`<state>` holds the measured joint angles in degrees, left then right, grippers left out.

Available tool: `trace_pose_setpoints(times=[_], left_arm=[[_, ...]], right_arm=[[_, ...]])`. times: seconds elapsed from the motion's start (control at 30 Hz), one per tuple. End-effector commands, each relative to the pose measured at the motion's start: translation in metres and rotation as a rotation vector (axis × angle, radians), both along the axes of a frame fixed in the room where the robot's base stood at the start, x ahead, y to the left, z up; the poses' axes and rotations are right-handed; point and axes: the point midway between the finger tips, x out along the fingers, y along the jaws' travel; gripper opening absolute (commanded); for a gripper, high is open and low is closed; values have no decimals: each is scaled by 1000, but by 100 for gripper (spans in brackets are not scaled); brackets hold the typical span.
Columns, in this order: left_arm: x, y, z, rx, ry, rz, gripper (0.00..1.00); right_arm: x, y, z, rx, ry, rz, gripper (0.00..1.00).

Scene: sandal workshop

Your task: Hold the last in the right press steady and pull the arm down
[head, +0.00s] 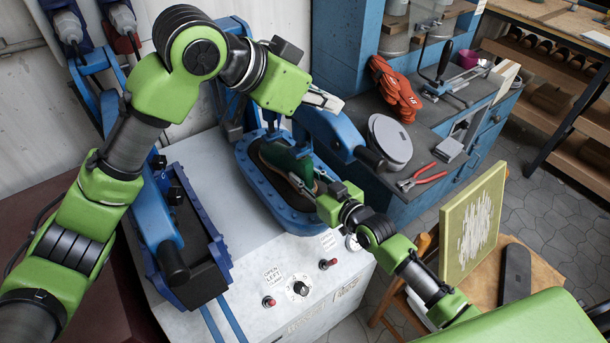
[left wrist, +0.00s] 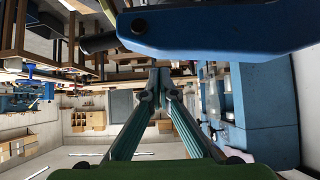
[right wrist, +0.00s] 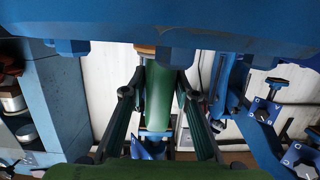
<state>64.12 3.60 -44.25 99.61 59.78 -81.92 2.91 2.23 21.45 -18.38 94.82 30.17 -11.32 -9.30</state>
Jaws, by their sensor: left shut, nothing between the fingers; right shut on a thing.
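The right press (head: 247,178) is a blue frame on the white machine top. A green last (head: 285,158) sits in it, partly hidden by the frame and my gripper. My right gripper (head: 308,190) is shut on the last; the right wrist view shows its fingers on both sides of the green last (right wrist: 159,95). The press arm (head: 328,132) is blue with a black handle (head: 371,159) and reaches out to the right over the press. My left gripper (head: 328,100) is shut and empty, just above the arm. In the left wrist view the arm (left wrist: 215,28) crosses close by the fingertips (left wrist: 160,78).
The left press (head: 215,255) stands beside it with its own black handle (head: 172,262). A panel with knobs and red switches (head: 300,288) is in front.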

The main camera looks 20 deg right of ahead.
Motion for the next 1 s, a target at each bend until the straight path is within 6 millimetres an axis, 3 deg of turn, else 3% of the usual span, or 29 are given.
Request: trace_pose_setpoints(times=[0.03, 0.57, 1.0], left_arm=[[-2, -2, -9, 4, 12, -3, 0], [-3, -2, -8, 5, 13, -6, 0], [-1, -1, 37, 3, 7, -2, 0]], right_arm=[[1, 0, 0, 2, -6, 0, 16], [1, 0, 1, 2, -9, -1, 16], [1, -1, 1, 0, -4, -2, 16]])
